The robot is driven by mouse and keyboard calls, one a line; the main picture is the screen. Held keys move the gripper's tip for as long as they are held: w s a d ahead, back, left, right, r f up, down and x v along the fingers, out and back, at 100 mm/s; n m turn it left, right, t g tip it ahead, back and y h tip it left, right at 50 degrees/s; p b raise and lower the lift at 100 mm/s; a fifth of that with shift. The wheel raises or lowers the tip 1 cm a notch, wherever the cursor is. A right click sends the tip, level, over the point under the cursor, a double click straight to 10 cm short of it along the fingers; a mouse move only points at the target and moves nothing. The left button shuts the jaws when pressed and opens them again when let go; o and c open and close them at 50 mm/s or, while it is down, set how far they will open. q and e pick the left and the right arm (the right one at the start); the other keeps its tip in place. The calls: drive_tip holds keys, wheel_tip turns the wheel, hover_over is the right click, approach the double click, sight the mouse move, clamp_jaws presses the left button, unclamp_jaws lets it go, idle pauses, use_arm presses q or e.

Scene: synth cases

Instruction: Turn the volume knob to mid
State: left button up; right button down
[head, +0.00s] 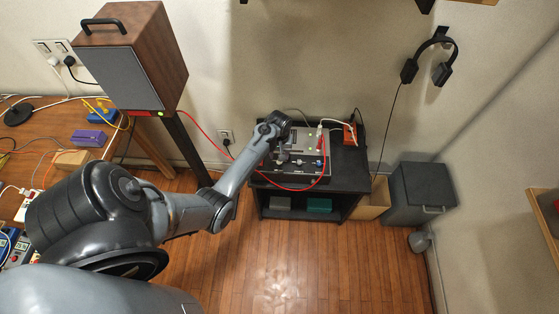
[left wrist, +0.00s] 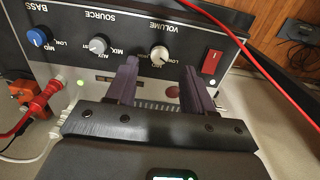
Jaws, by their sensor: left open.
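The amplifier-like device (head: 312,142) with a control panel stands on a black stand. In the left wrist view its panel (left wrist: 125,32) appears upside down. The white volume knob (left wrist: 160,54) is under the word VOLUME, with small marks around it; I cannot tell clearly where its pointer is set. My left gripper (left wrist: 160,70) is open, its two dark fingers on either side of the volume knob's line, with the knob seen between and just beyond the tips. I cannot tell whether they touch it. In the head view the left gripper (head: 284,154) is at the device, partly hiding its panel.
A grey source knob (left wrist: 98,45) and a blue bass knob (left wrist: 38,37) are beside the volume knob, and a red switch (left wrist: 212,62) is on its other side. A red cable (head: 322,176) loops past the device. A speaker (head: 140,60) stands left. The black stand (head: 338,190) has open floor before it.

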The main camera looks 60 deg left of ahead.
use_arm(q)
drive_tip(key=shift+f+b, duration=0.5)
drive_tip(key=shift+f, duration=1.7)
drive_tip(key=shift+c, duration=0.3)
clamp_jaws()
